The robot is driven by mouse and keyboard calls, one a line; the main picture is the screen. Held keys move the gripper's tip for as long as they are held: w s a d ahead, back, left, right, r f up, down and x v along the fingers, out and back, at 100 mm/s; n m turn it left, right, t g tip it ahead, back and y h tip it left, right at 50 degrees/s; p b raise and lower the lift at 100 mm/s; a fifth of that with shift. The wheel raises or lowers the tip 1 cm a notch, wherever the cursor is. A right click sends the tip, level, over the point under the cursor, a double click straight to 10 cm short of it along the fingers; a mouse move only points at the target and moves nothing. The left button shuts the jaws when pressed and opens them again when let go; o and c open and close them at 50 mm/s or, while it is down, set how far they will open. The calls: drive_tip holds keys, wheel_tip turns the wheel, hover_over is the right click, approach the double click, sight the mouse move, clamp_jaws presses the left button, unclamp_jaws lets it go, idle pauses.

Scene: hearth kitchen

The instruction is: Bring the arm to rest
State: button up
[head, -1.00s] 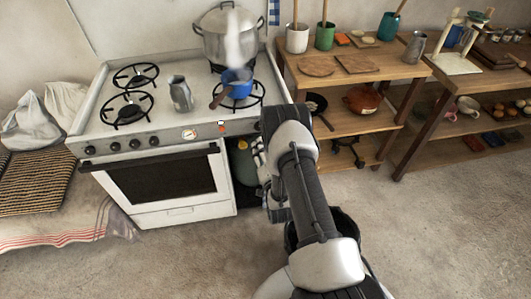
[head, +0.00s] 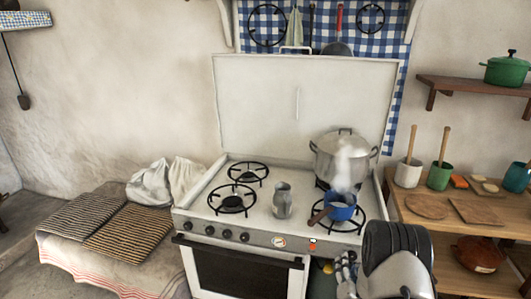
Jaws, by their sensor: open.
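My arm reaches up at the bottom right of the head view, in front of the stove's right front corner. My gripper (head: 346,273) shows in part beside the arm's dark joint, near the stove front. It is open, and I see nothing held in it. Its fingertips are hard to make out. The white stove (head: 262,212) stands behind it with its lid raised.
On the stove are a steaming steel pot (head: 340,165), a blue saucepan (head: 341,208) and a grey metal jug (head: 283,201). A wooden shelf table (head: 464,228) is at right. A bench with striped mats (head: 128,232) is at left.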

drive_tip(key=w+a+r+n+g+y, duration=0.1)
drive_tip(key=w+a+r+n+g, duration=0.15)
drive_tip(key=r, duration=0.75)
drive_tip(key=s+a+r+n+g+y, duration=0.1)
drive_tip(key=s+a+r, duration=0.2)
drive_tip(key=s+r, duration=0.15)
drive_tip(key=s+a+r+n+g, duration=0.2)
drive_tip(key=s+a+r, duration=0.1)
drive_tip(key=r, duration=0.3)
drive_tip(key=s+a+r+n+g, duration=0.1)
drive_tip(key=s+a+r+g, duration=0.1)
drive_tip(key=s, duration=0.8)
drive_tip(key=s+a+r+n+g+y, duration=0.1)
drive_tip(key=s+a+r+n+g, duration=0.1)
drive_tip(key=s, duration=0.9)
drive_tip(key=s+a+r+n+g+y, duration=0.1)
drive_tip(key=s+a+r+n+g, duration=0.1)
drive_tip(key=s, duration=0.9)
drive_tip(key=shift+s+a+r, duration=0.15)
drive_tip(key=shift+a+r, duration=0.2)
drive_tip(key=shift+a, duration=0.15)
drive_tip(key=shift+o, duration=0.3)
drive_tip(key=shift+n, duration=0.25)
